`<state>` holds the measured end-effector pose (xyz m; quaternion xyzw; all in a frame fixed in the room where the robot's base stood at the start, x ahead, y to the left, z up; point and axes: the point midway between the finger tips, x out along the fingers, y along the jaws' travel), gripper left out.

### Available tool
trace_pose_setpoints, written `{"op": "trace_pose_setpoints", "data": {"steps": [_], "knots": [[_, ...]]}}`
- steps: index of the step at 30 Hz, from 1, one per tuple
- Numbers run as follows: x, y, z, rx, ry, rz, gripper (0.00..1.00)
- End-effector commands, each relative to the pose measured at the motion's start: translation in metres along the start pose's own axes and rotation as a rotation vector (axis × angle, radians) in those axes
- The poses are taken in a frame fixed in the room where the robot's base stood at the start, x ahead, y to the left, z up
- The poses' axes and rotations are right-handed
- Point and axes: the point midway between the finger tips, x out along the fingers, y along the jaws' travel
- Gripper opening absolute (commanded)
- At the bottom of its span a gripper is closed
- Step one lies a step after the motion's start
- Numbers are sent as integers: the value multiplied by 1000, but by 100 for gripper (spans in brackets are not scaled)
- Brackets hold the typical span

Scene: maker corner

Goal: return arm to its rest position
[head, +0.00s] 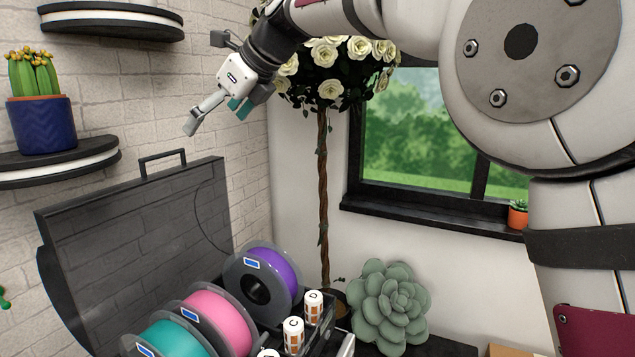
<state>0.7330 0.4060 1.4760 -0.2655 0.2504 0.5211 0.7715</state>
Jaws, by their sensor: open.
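My gripper (214,116) is in the upper left middle of the head view, at the end of my raised arm. It is open, with nothing visible between its fingers. It hangs in the air above the open black case and in front of the white brick wall, pointing down and to the left. My white arm runs from the gripper across the top to the large joint at the right.
A black case (130,205) with its lid up holds purple (278,268), pink (222,322) and teal (172,340) spools. Labelled white cylinders (293,335) stand beside them. A rose tree (323,190), succulent (388,305), window (420,135) and wall shelves (60,163) surround the area.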

Motion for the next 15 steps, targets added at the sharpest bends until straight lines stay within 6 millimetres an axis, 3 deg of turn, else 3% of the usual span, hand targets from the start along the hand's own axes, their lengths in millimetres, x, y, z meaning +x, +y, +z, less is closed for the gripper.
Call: {"op": "trace_pose_setpoints", "data": {"steps": [1, 8, 15], "knots": [[-19, -3, -13, -63, 20, -23, 100], [-87, -4, -85, -414, 147, -86, 100], [-150, 18, -166, -780, 305, -87, 100]]}}
